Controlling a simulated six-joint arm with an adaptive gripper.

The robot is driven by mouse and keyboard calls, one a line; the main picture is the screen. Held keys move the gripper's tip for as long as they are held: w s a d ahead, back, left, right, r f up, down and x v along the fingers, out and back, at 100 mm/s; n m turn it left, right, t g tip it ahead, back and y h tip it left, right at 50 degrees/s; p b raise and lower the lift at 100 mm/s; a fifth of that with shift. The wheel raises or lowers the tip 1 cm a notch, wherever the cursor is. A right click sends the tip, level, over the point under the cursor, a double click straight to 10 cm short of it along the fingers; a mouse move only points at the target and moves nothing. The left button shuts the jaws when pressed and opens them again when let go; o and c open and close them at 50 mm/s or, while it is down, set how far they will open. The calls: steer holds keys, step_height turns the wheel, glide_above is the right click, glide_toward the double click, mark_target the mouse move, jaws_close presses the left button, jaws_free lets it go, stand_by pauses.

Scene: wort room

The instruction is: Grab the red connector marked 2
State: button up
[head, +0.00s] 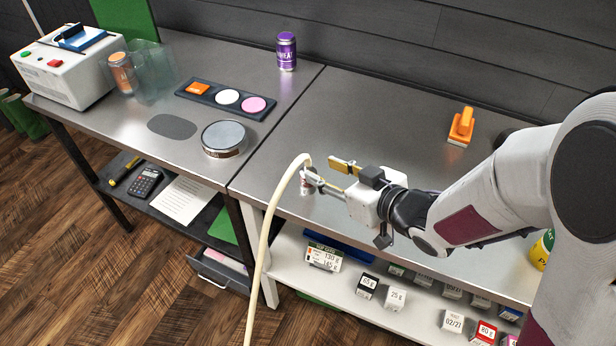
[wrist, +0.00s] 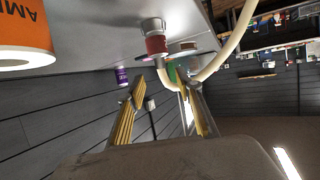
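A small connector (head: 307,188) with a reddish band and metal parts stands on the steel counter, at the end of a cream hose (head: 265,240). In the wrist view the connector (wrist: 157,45) is a dark red band beside a silver metal part; the hose (wrist: 235,45) curves beside it. I cannot read a number on it. My gripper (head: 320,168) is beside the connector, its fingers spread apart. In the wrist view my gripper (wrist: 160,80) is open with the connector just beyond the fingertips, apparently not gripped. In the head view a finger partly hides the connector's top.
An orange-handled tool (head: 461,127) is farther right on the counter. A round tin (head: 224,138), a tray (head: 215,109) with coloured discs and a purple can (head: 286,52) stand left. An orange cylinder (wrist: 25,28) fills the wrist view's upper left. The hose hangs over the front edge.

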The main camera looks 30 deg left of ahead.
mark_target(310, 166)
steer(key=shift+x, duration=0.8)
steer(key=shift+a+f, duration=0.1)
steer(key=shift+x, duration=2.45)
steer(key=shift+s+f, duration=0.1)
jaws_close()
